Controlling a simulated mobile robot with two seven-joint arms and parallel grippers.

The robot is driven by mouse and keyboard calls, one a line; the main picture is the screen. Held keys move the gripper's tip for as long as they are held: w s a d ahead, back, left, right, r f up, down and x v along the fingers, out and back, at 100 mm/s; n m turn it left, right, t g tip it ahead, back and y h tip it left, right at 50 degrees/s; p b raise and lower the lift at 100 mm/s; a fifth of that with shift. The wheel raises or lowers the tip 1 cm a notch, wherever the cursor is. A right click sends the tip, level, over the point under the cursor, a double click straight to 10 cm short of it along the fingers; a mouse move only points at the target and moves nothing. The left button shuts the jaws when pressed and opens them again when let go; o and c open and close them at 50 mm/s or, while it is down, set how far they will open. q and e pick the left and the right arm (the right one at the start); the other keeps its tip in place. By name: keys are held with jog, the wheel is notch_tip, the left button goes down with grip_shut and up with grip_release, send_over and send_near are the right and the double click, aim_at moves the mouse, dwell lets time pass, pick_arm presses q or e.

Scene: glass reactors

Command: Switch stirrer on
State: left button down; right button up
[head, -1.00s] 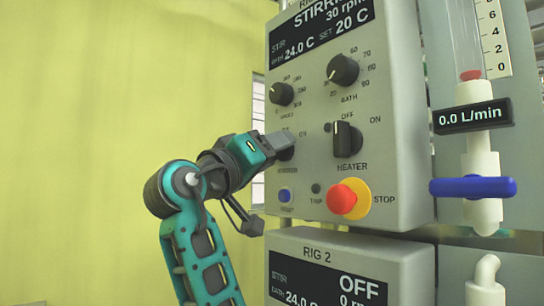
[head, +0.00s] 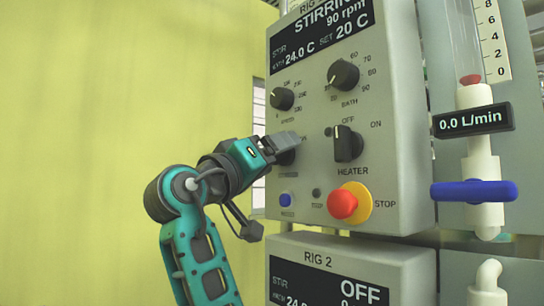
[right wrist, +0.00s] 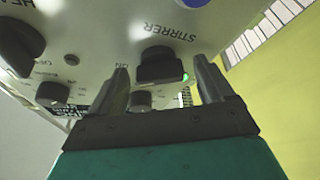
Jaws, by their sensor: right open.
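The grey RIG 1 control box (head: 400,110) has a display (head: 325,30) that reads STIRRING, 90 rpm, 24.0 C, set 20 C. In the right wrist view the black stirrer knob (right wrist: 160,65) stands between my right gripper's (right wrist: 161,85) two fingers, with a gap on each side. The gripper is open. A green light (right wrist: 186,77) is lit beside the knob. In the head view the right gripper (head: 284,141) is at the box's lower left and mostly hides the stirrer knob. My left gripper is in no view.
The black heater knob (head: 347,144) is just right of the gripper. A red stop button (head: 343,204) on a yellow base and a blue button (head: 286,199) are below. The RIG 2 box (head: 400,265) reads OFF. A blue valve handle (head: 475,190) is at right. The left side is free.

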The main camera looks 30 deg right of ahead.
jog(key=shift+a, duration=0.1)
jog(key=v, duration=1.2)
jog(key=shift+a+f+b, duration=0.25)
jog(key=shift+a+b, duration=0.1)
